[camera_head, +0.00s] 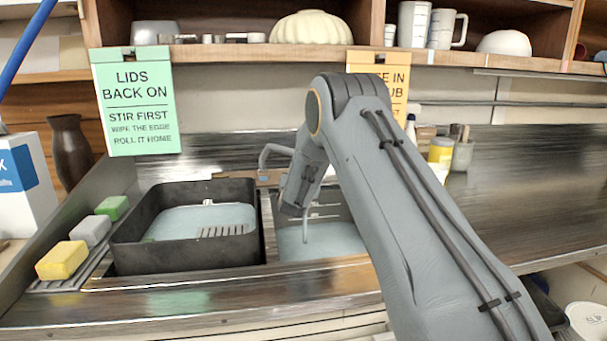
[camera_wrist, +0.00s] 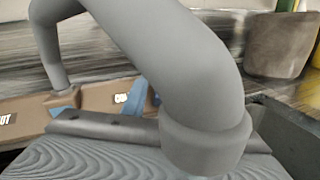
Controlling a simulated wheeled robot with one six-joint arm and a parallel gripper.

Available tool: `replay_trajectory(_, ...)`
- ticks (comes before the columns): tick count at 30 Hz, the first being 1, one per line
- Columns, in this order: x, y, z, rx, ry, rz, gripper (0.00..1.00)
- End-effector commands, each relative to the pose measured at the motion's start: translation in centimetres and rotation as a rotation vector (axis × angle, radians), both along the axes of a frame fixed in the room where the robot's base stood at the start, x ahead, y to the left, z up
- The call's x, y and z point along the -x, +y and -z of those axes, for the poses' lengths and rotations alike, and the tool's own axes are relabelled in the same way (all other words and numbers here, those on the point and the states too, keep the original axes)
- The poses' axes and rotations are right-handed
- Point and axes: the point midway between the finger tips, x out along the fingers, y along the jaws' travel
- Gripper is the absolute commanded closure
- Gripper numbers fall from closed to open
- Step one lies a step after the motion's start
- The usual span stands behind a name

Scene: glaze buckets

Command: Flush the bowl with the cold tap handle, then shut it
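The grey tap spout (camera_wrist: 165,50) arches large across the wrist view, its collared mouth low at the right. Behind it is a brown tap base (camera_wrist: 92,102) with a label reading "CO", the rest covered. Blue parts, probably the cold handle (camera_wrist: 139,97), show beside that label, partly behind the spout. The handle's setting cannot be told. In the head view, the right bowl (camera_head: 330,243) holds pale water, and a thin pale vertical strand, perhaps running water, stands above it. My gripper (camera_head: 291,207) is beside the spout over this bowl; its fingers cannot be made out.
A black tub (camera_head: 188,255) fills the left bowl. Yellow, grey and green sponges (camera_head: 62,260) lie to its left. A yellow-labelled jar (camera_head: 441,151) and a tool cup (camera_head: 462,155) stand behind at right. The right counter (camera_head: 540,190) is largely clear. A shelf (camera_head: 270,52) runs above.

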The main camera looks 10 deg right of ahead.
Motion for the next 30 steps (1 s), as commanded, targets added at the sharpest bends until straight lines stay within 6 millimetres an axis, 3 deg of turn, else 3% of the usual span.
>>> replay_trajectory(1,0.01,0.01,0.0,0.0,0.0,0.0,0.83)
replay_trajectory(4,0.01,0.03,0.0,0.0,0.0,0.0,1.0)
replay_trajectory(30,-0.15,0.34,-0.14,-0.164,-0.01,0.222,1.0)
